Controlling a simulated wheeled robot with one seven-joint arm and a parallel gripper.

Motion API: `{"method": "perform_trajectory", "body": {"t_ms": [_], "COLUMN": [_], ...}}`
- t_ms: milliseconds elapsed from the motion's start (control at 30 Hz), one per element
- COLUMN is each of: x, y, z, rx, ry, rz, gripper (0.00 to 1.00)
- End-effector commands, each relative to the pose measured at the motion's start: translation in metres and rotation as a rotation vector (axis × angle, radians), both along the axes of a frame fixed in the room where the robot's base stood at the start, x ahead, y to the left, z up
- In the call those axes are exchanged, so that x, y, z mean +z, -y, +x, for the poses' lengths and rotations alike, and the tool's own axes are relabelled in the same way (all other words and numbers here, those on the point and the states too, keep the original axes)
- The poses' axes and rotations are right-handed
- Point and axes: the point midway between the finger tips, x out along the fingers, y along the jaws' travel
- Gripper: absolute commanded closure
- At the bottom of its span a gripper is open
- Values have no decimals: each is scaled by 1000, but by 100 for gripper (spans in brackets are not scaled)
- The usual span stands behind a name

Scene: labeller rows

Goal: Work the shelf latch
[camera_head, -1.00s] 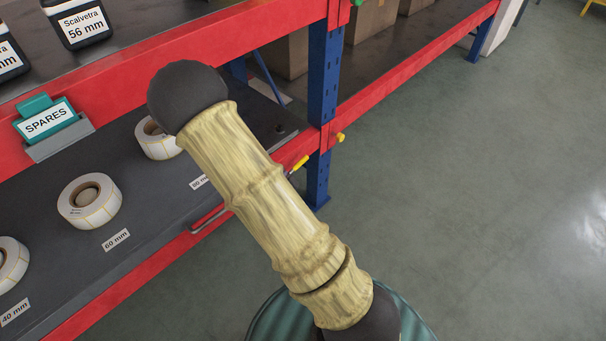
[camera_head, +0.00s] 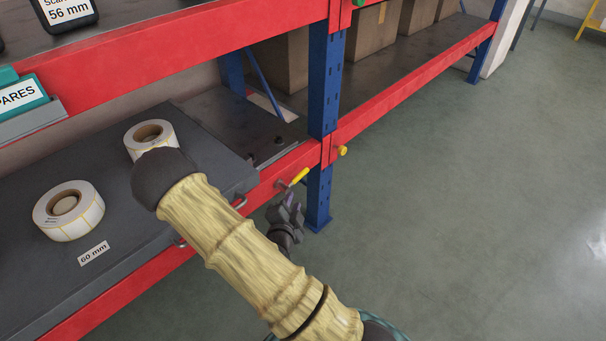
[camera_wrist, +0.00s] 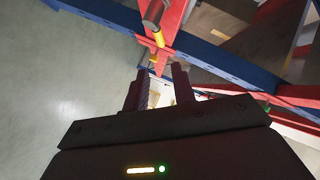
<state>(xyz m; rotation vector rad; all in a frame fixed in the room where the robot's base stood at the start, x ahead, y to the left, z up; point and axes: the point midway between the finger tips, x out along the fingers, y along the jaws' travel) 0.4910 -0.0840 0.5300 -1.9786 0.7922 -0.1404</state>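The shelf latch (camera_head: 295,178) has a yellow grip on a small metal pivot. It sits on the front of the red lower beam, just left of the blue upright, with its grip tilted up to the right. My gripper (camera_head: 287,208) is just below the latch in the head view, fingers pointing up, apparently not touching it. In the wrist view my gripper (camera_wrist: 158,84) shows two dark fingers apart with nothing held between them. A yellow-tipped metal part (camera_wrist: 158,38) lies beyond the fingertips there; I cannot tell for certain that it is the latch.
A dark pull-out tray (camera_head: 130,225) with handles holds label rolls (camera_head: 68,210). Cardboard boxes (camera_head: 380,35) stand on the far shelf. The floor (camera_head: 480,220) at right is clear.

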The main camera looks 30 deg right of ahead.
Motion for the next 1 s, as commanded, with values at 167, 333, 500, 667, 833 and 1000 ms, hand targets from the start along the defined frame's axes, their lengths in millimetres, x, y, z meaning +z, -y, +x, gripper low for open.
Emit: {"method": "perform_trajectory", "body": {"t_ms": [167, 333, 500, 667, 833, 1000], "x": [-7, -14, -21, -27, -34, -37], "y": [15, 33, 50, 67, 84, 95], "z": [20, 43, 67, 89, 112, 126], "rx": [-2, -1, -1, -1, 0, 0], "ry": [2, 2, 2, 1, 1, 0], "rz": [-2, -2, -2, -4, -3, -2], "gripper": [74, 74, 74, 74, 74, 74]}}
